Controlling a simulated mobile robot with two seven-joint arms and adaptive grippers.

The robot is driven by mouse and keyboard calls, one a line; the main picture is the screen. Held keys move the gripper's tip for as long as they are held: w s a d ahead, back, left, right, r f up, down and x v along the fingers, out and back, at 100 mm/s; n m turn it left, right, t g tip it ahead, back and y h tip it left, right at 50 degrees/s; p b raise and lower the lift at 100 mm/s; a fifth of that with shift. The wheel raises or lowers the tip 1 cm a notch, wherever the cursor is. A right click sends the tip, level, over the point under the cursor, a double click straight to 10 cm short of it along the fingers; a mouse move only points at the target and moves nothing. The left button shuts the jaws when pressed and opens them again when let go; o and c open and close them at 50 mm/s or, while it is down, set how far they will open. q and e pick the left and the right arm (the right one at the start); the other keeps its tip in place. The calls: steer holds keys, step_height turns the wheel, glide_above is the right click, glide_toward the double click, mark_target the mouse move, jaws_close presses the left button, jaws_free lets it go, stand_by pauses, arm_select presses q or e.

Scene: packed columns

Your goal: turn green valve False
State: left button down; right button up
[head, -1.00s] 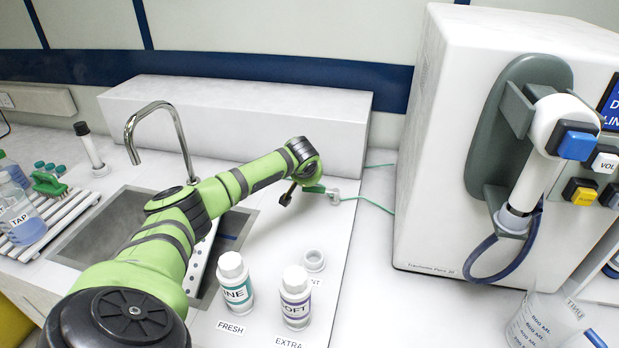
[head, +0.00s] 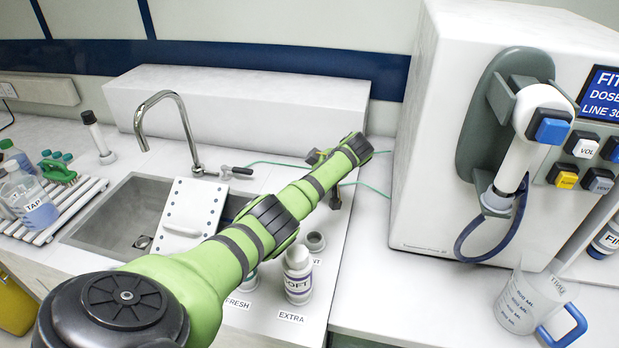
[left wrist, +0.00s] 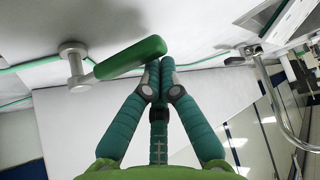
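The green valve handle (left wrist: 125,60) shows in the left wrist view, a long bar attached to a pale metal stem (left wrist: 75,65) on the white surface. My left gripper (left wrist: 160,75) has its teal fingers drawn together at the tips, with nothing visible between them. The tips are beside the free end of the handle; I cannot tell whether they touch it. In the head view my left gripper (head: 335,198) points down at the back of the counter, right of the sink. There my arm seems to hide the valve. My right gripper is not in view.
A sink (head: 115,215) with a curved faucet (head: 165,95) lies left of my arm. A white bottle (head: 298,275) stands under and beside the arm. A large white dispenser (head: 430,150) stands at right, with a beaker (head: 530,300) in front. Thin green tubing (head: 370,190) runs behind.

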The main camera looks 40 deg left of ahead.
arm_select(q)
steer(key=shift+d+f+n+g, duration=0.1)
steer(key=shift+d+n+g, duration=0.2)
steer(key=shift+d+n, duration=0.15)
steer(key=shift+s+d+p, duration=0.15)
steer(key=shift+d+p, duration=0.15)
steer(key=shift+d, duration=0.65)
steer(key=shift+w+d, duration=0.2)
steer(key=shift+d, duration=0.6)
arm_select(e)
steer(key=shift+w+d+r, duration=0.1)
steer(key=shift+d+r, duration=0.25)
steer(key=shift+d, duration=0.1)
arm_select(q)
steer(key=shift+d, duration=0.15)
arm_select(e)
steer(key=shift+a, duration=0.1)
